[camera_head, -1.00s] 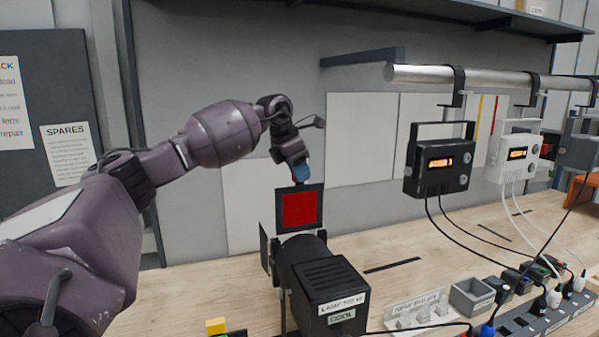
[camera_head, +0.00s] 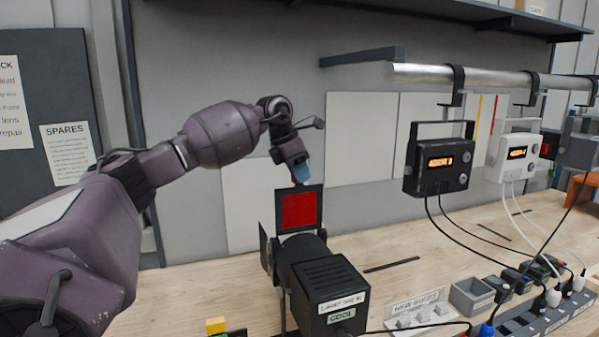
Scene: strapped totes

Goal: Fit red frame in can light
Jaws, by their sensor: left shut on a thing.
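The red frame (camera_head: 298,210) is a dark square holder with a red gel in its middle. My left gripper (camera_head: 300,178) is shut on the top edge of the frame, with blue fingertip parts showing. The frame's lower edge meets the top of the can light in the picture; I cannot tell how deep it sits in any slot. My right gripper is not in view.
A power strip (camera_head: 540,318), a grey bin (camera_head: 471,297) and a bulb tray (camera_head: 418,312) lie front right. Bare bench lies behind the can light.

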